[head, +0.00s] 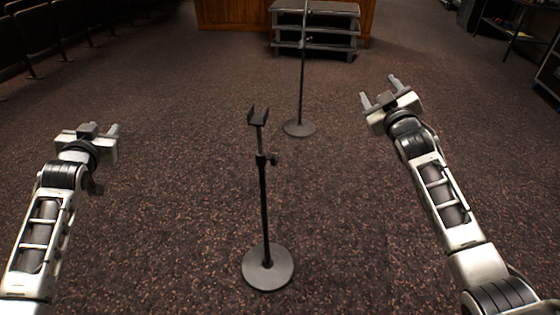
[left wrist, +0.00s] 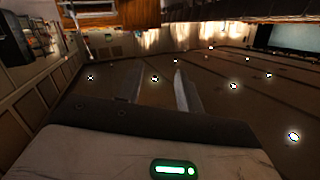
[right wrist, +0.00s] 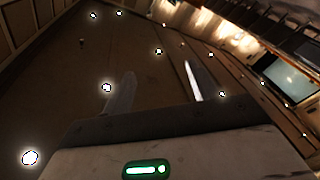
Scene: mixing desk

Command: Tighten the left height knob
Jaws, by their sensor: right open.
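A black height knob (head: 274,159) sticks out on the right side of the nearer stand (head: 264,205). This stand is upright on a round base, with a forked cradle on top. A second, thinner stand (head: 302,85) is behind it and to its right, with a small dark fitting (head: 309,41) that may be a knob. My left gripper (head: 101,130) is raised left of the nearer stand, open and empty, apart from it. My right gripper (head: 379,87) is raised to the right of both stands, open and empty. Neither wrist view shows a stand or knob.
Grey steps (head: 315,30) stand at the back before a wooden front (head: 228,14). Rows of dark seats (head: 45,35) line the far left, and a shelf (head: 510,28) is at the far right. The carpet around the stands is clear.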

